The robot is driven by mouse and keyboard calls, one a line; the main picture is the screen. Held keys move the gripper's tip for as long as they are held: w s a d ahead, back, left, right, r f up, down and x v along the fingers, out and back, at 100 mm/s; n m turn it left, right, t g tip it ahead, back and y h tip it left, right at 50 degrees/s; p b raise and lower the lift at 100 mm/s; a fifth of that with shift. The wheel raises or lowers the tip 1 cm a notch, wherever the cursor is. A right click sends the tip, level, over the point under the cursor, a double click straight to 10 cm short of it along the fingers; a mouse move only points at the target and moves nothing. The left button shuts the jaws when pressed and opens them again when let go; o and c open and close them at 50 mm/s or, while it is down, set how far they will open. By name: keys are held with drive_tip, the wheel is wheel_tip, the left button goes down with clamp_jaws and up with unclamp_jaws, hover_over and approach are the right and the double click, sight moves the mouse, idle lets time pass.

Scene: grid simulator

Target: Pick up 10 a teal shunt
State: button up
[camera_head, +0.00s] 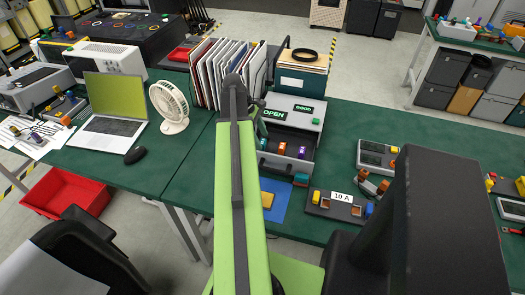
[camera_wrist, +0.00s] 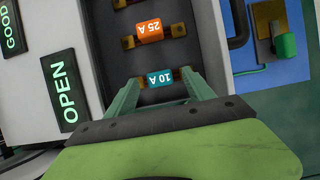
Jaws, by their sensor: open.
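The teal shunt (camera_wrist: 160,78), labelled 10 A, sits in a dark slot inside the open drawer in the wrist view. My gripper (camera_wrist: 162,82) is open, with one green finger towards each side of the shunt. I cannot tell whether the fingers touch it. In the head view the teal shunt (camera_head: 263,143) is at the left of the drawer (camera_head: 288,170), close to my arm.
An orange 25 A shunt (camera_wrist: 149,31) sits beside the teal one; a purple shunt (camera_head: 301,153) is farther right in the head view. Lit OPEN (camera_wrist: 59,91) and GOOD (camera_wrist: 12,28) signs are beside the drawer. A blue mat (camera_head: 281,207) lies in front.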

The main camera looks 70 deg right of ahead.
sight(262, 141)
drive_tip(key=b+x, duration=0.1)
drive_tip(key=x, duration=0.2)
drive_tip(key=shift+w+f+b, duration=0.1)
drive_tip(key=shift+b, duration=0.25)
clamp_jaws()
drive_tip(key=shift+r+p, duration=0.35)
wheel_tip(262, 141, up, 10)
drive_tip(key=p, duration=1)
